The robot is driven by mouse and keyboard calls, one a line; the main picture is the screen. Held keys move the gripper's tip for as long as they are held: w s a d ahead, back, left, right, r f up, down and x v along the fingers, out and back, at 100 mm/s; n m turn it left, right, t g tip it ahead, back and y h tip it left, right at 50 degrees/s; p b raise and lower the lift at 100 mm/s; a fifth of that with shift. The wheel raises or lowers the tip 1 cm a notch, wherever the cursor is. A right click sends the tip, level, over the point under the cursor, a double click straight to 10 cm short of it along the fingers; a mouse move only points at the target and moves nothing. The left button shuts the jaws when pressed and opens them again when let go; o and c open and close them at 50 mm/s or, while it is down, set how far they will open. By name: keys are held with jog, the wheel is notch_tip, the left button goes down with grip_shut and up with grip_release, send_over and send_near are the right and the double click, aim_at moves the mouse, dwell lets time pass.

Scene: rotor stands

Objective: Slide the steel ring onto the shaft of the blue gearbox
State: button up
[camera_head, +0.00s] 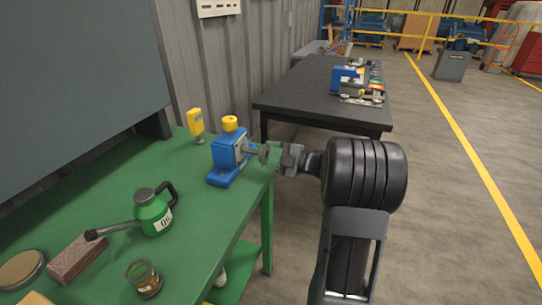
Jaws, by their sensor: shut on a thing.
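The blue gearbox (227,155) stands upright at the right end of the green bench, with a yellow cap on top. Its grey shaft (251,149) points right, towards my gripper. My gripper (276,156) comes in from the right, level with the shaft, and is shut on the steel ring (264,153). The ring is small and dark grey here, at the shaft's outer end. I cannot tell whether it is around the shaft or just in front of it. The jaws partly hide the ring.
The green bench (203,215) carries a green oil can (153,214), a glass jar (143,280), a wooden block (78,258) and a yellow device (196,124) behind the gearbox. A dark table (290,88) stands further back.

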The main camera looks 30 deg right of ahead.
aim_at(259, 152)
jog(key=shift+w+a, duration=0.2)
jog(key=shift+w, duration=0.05)
jog(key=shift+w+a, duration=0.2)
jog(key=shift+w+a, duration=0.15)
dwell(0.8)
jog(key=shift+x, duration=1.25)
jog(key=shift+w+a+b, duration=0.25)
jog(key=shift+w+b, duration=0.05)
jog(key=shift+w+a, duration=0.5)
dwell(0.4)
jog(key=o, duration=1.1)
